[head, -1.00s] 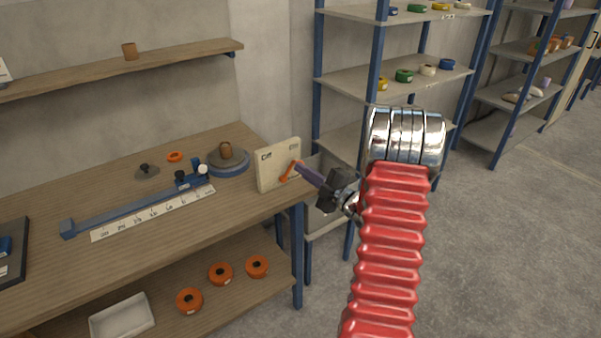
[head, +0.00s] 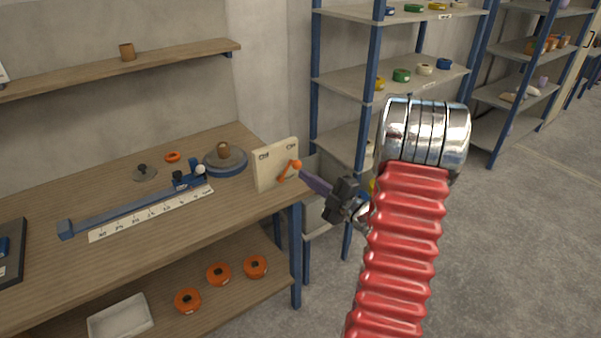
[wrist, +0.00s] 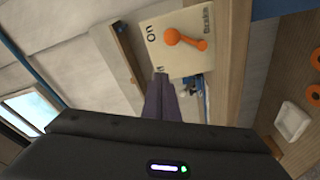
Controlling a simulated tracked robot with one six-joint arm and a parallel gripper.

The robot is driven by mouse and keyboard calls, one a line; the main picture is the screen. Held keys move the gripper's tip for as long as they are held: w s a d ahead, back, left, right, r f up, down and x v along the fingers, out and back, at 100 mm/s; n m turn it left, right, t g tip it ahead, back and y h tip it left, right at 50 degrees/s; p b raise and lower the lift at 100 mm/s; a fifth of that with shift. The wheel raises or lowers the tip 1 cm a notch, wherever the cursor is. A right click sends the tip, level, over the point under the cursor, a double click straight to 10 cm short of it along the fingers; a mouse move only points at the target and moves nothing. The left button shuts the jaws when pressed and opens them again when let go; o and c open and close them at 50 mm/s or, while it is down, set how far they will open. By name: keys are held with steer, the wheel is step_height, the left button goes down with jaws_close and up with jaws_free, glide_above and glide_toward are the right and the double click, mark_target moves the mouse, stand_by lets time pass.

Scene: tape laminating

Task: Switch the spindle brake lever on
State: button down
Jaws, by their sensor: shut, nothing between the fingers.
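The spindle brake lever (head: 289,171) is orange with a round knob and sits on a cream panel (head: 266,178) at the right end of the workbench. It slants up and right, its knob toward the right-hand label, which reads "On" in the wrist view. There the lever (wrist: 187,41) also shows, its knob pointing at "On" on the panel (wrist: 182,62). My gripper (head: 304,179), with purple-grey fingers, is shut and empty just right of and below the knob. In the wrist view its fingertips (wrist: 160,78) look apart from the lever and partly cover the other label.
The workbench (head: 150,251) holds a blue slide with a scale strip (head: 150,213), a round spindle base (head: 226,164) and an orange ring. Orange rolls and a white tray (head: 120,316) lie on its lower shelf. Shelving racks (head: 365,110) stand behind my arm. Floor at right is clear.

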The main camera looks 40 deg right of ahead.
steer(key=shift+s+d+f, duration=0.1)
steer(key=shift+s+f, duration=0.05)
steer(key=shift+s, duration=1.15)
steer(key=shift+s+d+f, duration=0.1)
steer(key=shift+s+f, duration=0.05)
steer(key=shift+s, duration=1.1)
